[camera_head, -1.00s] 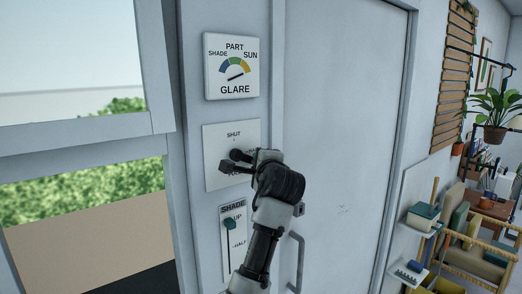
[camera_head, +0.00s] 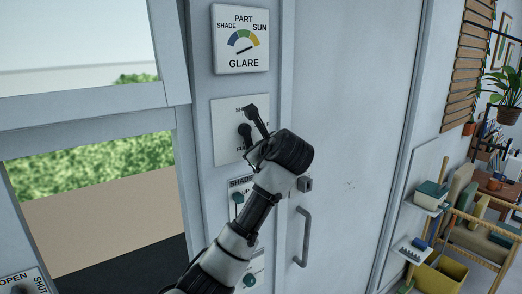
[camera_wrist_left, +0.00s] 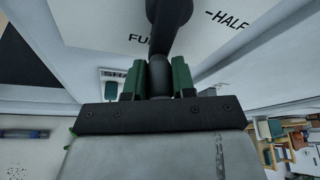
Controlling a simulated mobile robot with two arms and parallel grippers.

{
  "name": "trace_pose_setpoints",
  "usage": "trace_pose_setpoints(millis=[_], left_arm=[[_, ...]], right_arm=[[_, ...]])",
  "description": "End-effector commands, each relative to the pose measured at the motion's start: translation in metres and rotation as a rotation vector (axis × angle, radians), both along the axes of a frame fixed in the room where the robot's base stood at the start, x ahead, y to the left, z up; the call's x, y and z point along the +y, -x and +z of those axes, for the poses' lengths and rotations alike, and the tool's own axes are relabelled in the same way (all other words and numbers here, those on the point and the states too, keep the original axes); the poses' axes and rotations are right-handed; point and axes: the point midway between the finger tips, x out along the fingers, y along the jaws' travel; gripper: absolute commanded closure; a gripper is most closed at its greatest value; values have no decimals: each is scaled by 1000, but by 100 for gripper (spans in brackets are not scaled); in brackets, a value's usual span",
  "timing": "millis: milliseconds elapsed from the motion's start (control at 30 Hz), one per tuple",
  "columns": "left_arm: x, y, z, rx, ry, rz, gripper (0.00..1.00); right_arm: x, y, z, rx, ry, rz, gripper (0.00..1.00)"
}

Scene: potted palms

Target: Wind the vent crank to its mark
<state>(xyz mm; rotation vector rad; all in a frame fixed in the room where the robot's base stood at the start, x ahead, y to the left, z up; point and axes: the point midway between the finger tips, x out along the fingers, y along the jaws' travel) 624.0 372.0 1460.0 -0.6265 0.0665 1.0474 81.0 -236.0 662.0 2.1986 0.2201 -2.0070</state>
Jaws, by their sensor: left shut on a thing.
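The vent crank (camera_head: 245,130) is dark, on a white plate (camera_head: 226,140) marked SHUT at the top, HALF at the right and FULL at the bottom. My left gripper (camera_head: 256,150) is at the crank, low and right of its hub, hiding its outer end in the head view. In the left wrist view my gripper (camera_wrist_left: 157,78) has its green-padded jaws shut on the crank's round handle (camera_wrist_left: 154,82). The crank arm (camera_wrist_left: 170,22) hangs down across the FULL label and covers part of it. My right gripper is not in view.
A GLARE dial (camera_head: 240,40) is above the plate, and a SHADE slider (camera_head: 238,198) is below it. A door handle (camera_head: 304,237) stands out to the right. An OPEN/SHUT panel (camera_head: 22,284) is at the lower left. A window opening is left; shelves and chairs are far right.

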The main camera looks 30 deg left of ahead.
Motion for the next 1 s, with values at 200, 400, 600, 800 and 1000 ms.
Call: trace_pose_setpoints(millis=[200,400,600,800,1000], left_arm=[[3,6,-4,124,-45,5,99],[4,9,-4,186,-69,4,99],[5,11,-4,209,-79,4,99],[5,11,-4,212,-80,4,99],[5,11,-4,211,-79,5,72]], right_arm=[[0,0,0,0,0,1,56],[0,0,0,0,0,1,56],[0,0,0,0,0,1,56],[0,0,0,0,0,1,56],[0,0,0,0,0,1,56]])
